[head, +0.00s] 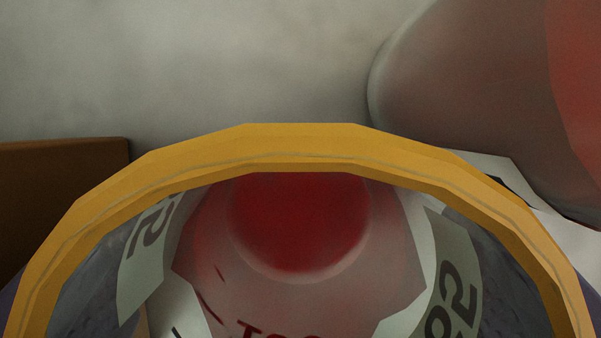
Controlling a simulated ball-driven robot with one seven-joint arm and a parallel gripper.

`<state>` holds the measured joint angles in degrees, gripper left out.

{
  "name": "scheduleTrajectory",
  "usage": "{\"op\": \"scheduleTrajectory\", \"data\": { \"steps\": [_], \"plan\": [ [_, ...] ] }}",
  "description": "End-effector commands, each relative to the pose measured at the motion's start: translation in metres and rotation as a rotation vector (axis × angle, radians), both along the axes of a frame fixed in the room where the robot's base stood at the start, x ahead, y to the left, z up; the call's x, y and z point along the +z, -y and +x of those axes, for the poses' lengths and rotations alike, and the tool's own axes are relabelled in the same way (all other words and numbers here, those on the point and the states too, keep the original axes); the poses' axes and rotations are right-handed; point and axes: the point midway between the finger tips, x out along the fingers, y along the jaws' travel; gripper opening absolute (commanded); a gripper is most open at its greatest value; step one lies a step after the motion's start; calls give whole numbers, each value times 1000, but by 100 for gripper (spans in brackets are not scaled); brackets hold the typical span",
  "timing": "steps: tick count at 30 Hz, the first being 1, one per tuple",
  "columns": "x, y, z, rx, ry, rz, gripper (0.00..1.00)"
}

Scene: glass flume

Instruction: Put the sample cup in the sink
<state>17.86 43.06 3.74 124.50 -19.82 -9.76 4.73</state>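A wide orange-yellow rim (300,142) arches across the lower half of the head view, very close to the camera. Its inner wall looks dark grey, and purple shows at its outer edges. It may be the rim of the sample cup, but I cannot tell for sure. Inside the arch shows a translucent pinkish shape with a round deep-red patch (300,222), dark lettering below it, and pale printed labels on both sides. I cannot tell whether these lie inside the rim or beyond it. No gripper fingers show. I cannot make out the sink.
A large translucent vessel-like shape (460,85) with red at its right side fills the upper right, close to the rim. A brown flat-edged block (60,190) is at the left edge. The pale mottled surface (200,70) at the upper left is bare.

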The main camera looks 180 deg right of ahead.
Motion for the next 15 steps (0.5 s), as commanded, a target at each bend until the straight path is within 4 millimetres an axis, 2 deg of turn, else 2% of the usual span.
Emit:
{"op": "scheduleTrajectory", "data": {
  "steps": [5,8,12,14,15],
  "plan": [
    [0,0,0,-1,1,0,96],
    [1,0,0,-1,1,0,78],
    [1,0,0,-1,1,0,46],
    [1,0,0,-1,1,-1,36],
    [1,0,0,-1,1,0,35]
  ]
}}
